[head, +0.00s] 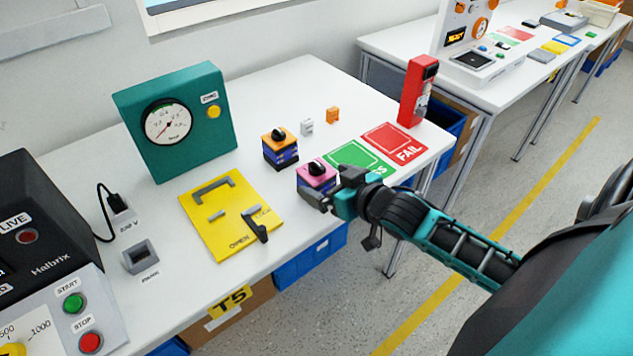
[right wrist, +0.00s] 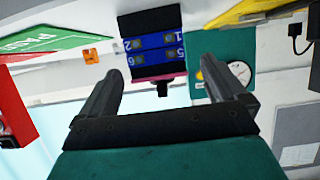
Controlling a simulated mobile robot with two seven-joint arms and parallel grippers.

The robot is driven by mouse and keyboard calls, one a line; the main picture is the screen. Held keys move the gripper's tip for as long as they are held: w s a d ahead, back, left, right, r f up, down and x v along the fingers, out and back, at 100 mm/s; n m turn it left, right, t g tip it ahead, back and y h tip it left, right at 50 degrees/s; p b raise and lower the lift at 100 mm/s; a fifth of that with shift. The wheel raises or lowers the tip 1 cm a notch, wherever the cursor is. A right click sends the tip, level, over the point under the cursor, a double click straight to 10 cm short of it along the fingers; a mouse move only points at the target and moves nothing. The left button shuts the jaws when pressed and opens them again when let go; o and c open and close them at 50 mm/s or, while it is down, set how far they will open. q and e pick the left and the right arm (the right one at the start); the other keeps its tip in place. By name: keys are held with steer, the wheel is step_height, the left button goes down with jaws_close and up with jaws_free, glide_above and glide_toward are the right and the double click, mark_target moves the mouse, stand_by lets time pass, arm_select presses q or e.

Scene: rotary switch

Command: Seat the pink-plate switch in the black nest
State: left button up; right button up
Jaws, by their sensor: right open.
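The pink-plate switch (head: 317,172) stands on the white table, pink plate and black knob on top. The right wrist view shows its blue numbered body (right wrist: 153,53) upside down. My right gripper (head: 332,186) is open at its near right side; in the wrist view the switch appears between the spread fingers, apparently beyond their tips. Whether they touch it cannot be told. On the yellow plate (head: 222,240) are a dark grey angled bracket (head: 208,187), a small grey bar and a black lever (head: 256,228) by "OPEN". Which part is the black nest is unclear. My left gripper is out of view.
Green (head: 355,158) and red FAIL (head: 394,142) mats and a red device (head: 417,92) are to the right. A teal gauge box (head: 176,122) stands at the back left. A grey socket (head: 140,257) is front left.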

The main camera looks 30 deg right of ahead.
mark_target(316, 175)
steer(key=shift+x, duration=2.4)
steer(key=shift+r, duration=0.15)
steer(key=shift+c, duration=0.2)
steer(key=c, duration=1.1)
steer(key=shift+c, duration=0.3)
steer(key=shift+r, duration=0.15)
